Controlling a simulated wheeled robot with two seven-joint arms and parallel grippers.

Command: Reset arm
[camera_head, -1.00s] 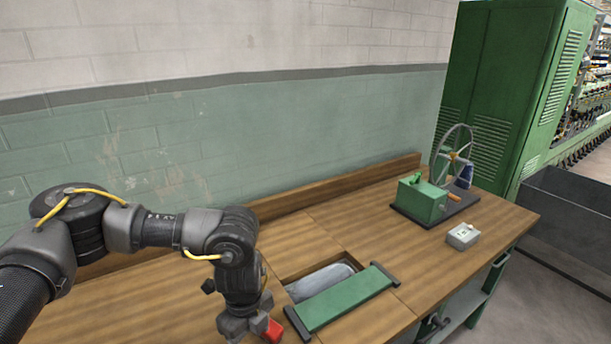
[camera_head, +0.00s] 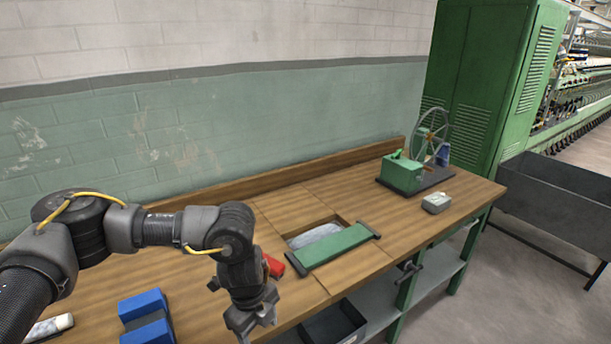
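My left arm comes in from the left, and its gripper (camera_head: 254,326) points down near the front edge of the wooden workbench (camera_head: 290,288). The gripper's fingers are small and partly seen from above. I see nothing held between them, but the gap is hard to judge. A red object (camera_head: 273,265) lies on the bench just behind my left wrist and is partly hidden by it. My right gripper is not in view.
A green bar (camera_head: 333,247) lies by a recess in the bench. A green box with a wheel (camera_head: 405,172) and a grey switch box (camera_head: 437,202) stand at the right. A blue block (camera_head: 146,318) and a white tube (camera_head: 50,327) lie at left. Below is a dark bin (camera_head: 335,325).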

